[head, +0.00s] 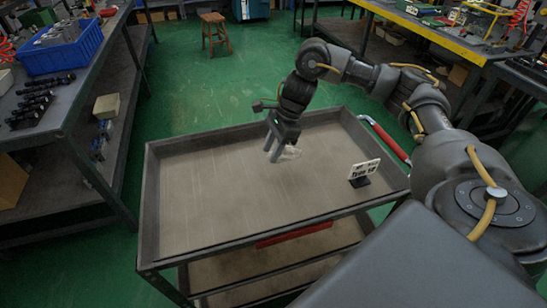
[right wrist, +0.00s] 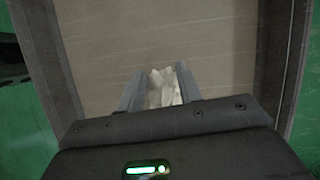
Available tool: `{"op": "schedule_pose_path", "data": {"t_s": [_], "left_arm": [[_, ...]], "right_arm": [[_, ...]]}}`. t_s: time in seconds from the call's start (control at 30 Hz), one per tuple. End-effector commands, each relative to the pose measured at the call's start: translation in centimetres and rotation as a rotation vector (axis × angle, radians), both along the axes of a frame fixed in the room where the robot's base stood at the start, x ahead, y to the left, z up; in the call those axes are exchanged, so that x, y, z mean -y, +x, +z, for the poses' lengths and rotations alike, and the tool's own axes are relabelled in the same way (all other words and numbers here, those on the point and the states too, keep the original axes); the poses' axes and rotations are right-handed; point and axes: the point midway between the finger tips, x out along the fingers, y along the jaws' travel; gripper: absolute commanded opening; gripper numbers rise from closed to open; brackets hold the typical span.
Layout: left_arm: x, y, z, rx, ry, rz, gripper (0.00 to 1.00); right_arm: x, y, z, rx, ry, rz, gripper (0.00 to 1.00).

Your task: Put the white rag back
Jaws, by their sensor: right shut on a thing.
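The white rag (right wrist: 164,88) is a crumpled pale cloth between the two fingers of my right gripper (right wrist: 160,85) in the right wrist view. In the head view a small pale part of the rag (head: 292,152) shows beside the fingertips. My right gripper (head: 274,152) points down over the cart's top tray (head: 210,195) and is shut on the rag. I cannot tell whether the rag touches the tray. My left gripper is not in view.
A small sign (head: 364,170) on a dark base stands at the tray's right side. The rest of the tray is bare, with a raised rim. A workbench with a blue crate (head: 62,45) is on the left. Another bench (head: 440,35) is at the upper right. A stool (head: 213,32) stands behind.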

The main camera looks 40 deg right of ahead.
Motion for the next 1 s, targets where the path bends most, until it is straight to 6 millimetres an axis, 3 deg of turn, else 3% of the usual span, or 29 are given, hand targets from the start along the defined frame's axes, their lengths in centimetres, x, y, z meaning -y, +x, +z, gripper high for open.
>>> {"op": "schedule_pose_path", "data": {"t_s": [0.1, 0.37, 0.63, 1.0], "left_arm": [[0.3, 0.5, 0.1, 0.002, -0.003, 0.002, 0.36], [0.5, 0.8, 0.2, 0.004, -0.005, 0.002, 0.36], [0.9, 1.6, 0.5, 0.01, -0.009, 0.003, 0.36], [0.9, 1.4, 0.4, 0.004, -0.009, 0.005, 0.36]], "right_arm": [[0.7, 0.8, -1.4, 0.0, 0.001, -0.002, 0.06], [1.1, 1.2, -2.0, 0.001, 0.0, 0.0, 0.06], [1.4, 1.4, -5.3, -0.003, 0.001, -0.001, 0.06], [1.4, 1.5, -5.6, 0.001, 0.0, 0.0, 0.06]]}}
